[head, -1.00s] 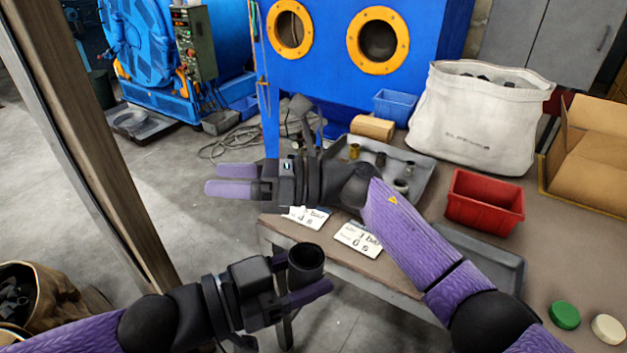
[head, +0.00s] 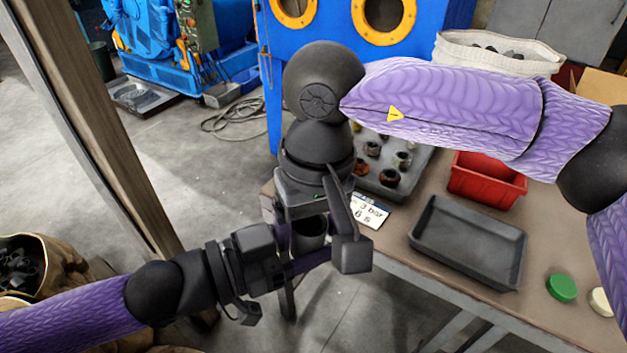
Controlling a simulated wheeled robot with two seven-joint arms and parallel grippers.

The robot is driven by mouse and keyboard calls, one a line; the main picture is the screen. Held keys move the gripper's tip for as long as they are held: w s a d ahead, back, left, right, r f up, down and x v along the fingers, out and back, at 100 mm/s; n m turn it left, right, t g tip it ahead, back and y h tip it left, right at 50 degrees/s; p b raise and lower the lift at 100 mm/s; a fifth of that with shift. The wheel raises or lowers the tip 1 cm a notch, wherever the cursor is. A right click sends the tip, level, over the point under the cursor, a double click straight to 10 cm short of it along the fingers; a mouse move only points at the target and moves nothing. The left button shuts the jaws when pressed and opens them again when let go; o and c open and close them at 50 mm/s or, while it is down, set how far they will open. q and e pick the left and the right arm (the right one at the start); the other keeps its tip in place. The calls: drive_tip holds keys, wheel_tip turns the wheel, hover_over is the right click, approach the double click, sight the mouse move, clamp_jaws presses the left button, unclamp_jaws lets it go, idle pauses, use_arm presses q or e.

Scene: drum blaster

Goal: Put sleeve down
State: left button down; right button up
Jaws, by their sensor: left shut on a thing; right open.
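A dark cylindrical sleeve (head: 310,236) is held upright in my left gripper (head: 300,256), in front of the bench's left edge and above the floor. My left gripper is shut on it. My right gripper (head: 322,246) points down from above at the sleeve, open, with its jaws around or just beside it. I cannot tell whether they touch it. The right gripper's body hides part of the sleeve. A grey tray (head: 415,180) on the bench holds several small dark and brass sleeves, partly hidden by my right arm.
An empty dark tray (head: 468,240) lies on the bench (head: 545,310). A red bin (head: 486,180), a white sack (head: 500,55), a green lid (head: 562,288) and a white lid (head: 600,302) are also there. A printed card (head: 371,211) lies near the left edge. A wooden post (head: 95,125) stands left.

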drive_tip(key=shift+a+f, duration=0.1)
drive_tip(key=shift+f, duration=0.8)
clamp_jaws()
use_arm(q)
unclamp_jaws()
drive_tip(key=shift+a, duration=0.1)
